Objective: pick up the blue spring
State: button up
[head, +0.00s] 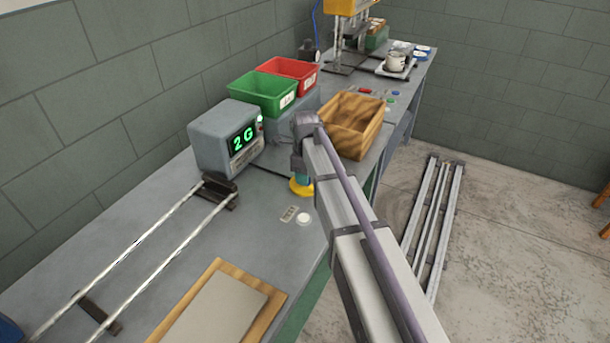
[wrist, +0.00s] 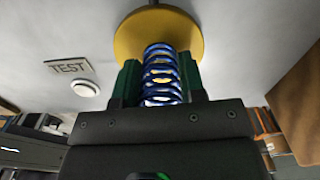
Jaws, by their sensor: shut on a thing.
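The blue spring (wrist: 161,72) shows in the wrist view as a short coil standing against a yellow disc (wrist: 158,38). My gripper (wrist: 160,80) has its green fingers on either side of the spring and is shut on it. In the head view the yellow disc (head: 301,188) is on the grey bench, right of the display box. My gripper (head: 303,176) is just above the disc there; the spring cannot be made out clearly at that size. Whether the spring still touches the disc I cannot tell.
Green (head: 263,94) and red (head: 291,73) bins and a wooden box (head: 352,124) stand behind. A white button (head: 304,219) and "TEST" label (wrist: 69,67) lie close by. Bench front-left holds rails.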

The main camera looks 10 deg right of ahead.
jog(key=c, duration=0.3)
notch_tip(320, 180, up, 10)
jog(key=p, duration=1)
jog(key=shift+r, duration=0.15)
